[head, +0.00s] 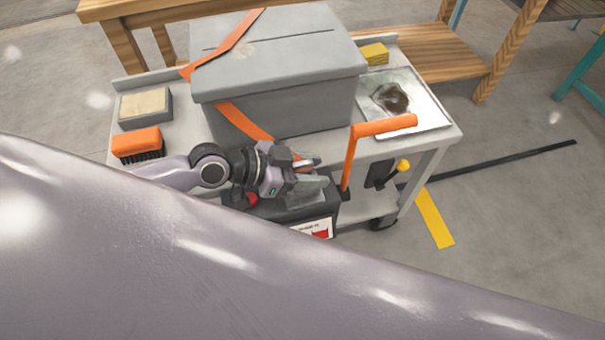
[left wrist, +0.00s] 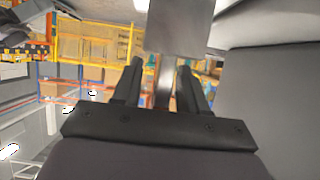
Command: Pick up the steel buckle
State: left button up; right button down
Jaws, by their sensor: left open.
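In the left wrist view a flat grey metal piece (left wrist: 180,28), which looks like the steel buckle, is just beyond my left gripper (left wrist: 160,68). A narrow shiny bar runs down from it between the two spread fingers. I cannot tell whether either finger touches it. In the head view my left gripper (head: 307,174) is open in front of the grey case, above a dark box (head: 300,212). The buckle cannot be told apart from the grey fingers there. An orange strap (head: 243,123) runs over the case and down its front toward the gripper. My right gripper is not in view.
The grey case (head: 280,70) stands on a cart (head: 440,138). Beside it are an orange brush (head: 137,144), a beige-topped block (head: 146,107), a yellow block (head: 374,54) and a stained metal sheet (head: 405,100). An orange handle (head: 385,126) rises right of the gripper.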

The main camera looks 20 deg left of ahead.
pick_arm(q)
grip_shut()
